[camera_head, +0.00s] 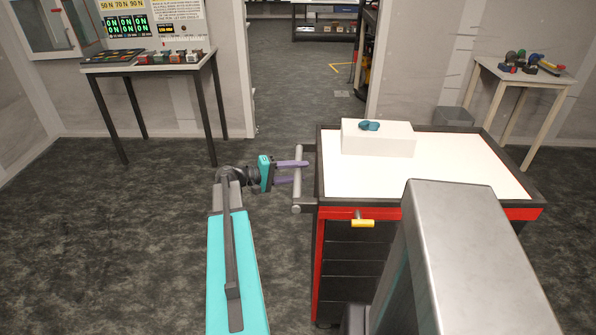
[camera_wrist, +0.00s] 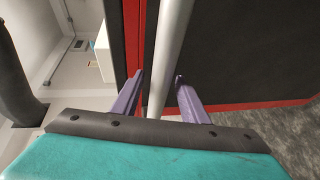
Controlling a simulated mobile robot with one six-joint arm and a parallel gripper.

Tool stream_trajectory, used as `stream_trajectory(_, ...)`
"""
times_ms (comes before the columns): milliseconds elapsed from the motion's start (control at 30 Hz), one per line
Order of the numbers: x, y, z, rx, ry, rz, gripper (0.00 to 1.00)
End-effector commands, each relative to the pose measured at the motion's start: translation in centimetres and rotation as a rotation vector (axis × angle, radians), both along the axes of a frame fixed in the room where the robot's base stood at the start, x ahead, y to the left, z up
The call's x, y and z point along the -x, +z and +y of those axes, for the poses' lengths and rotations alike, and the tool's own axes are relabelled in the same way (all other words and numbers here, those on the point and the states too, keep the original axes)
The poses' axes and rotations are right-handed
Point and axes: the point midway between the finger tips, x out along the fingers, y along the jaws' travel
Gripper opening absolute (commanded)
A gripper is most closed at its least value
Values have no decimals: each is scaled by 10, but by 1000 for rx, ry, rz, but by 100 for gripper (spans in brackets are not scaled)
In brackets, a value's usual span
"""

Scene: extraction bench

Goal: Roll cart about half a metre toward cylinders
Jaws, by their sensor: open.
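The cart (camera_head: 470,212) is red and black with a white top, and stands right of centre in the head view. Its grey handle bar (camera_head: 297,190) is on its left side. My gripper (camera_head: 301,172) is at this handle with its purple fingers open. In the wrist view the handle bar (camera_wrist: 171,50) passes between the two open fingertips (camera_wrist: 158,80); whether either finger touches it I cannot tell. A white box (camera_head: 378,142) on the cart carries a small teal object (camera_head: 369,126). I cannot pick out the cylinders for certain.
A table (camera_head: 140,69) with small coloured items and a sign stands at back left. Another table (camera_head: 490,69) with coloured objects stands at back right, by a grey bin (camera_head: 453,118). A doorway opens at the back middle. The floor left of the cart is clear.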

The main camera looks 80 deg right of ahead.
Motion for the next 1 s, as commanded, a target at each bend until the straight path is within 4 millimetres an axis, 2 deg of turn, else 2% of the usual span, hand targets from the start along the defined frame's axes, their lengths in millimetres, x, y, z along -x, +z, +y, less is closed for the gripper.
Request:
stream_trajectory(333,2,-1,-1,0,1,0,40)
stream_trajectory(567,2,-1,-1,0,1,0,1)
stream_trajectory(600,2,-1,-1,0,1,-1,0)
stream_trajectory(1000,3,-1,-1,0,8,-1,0)
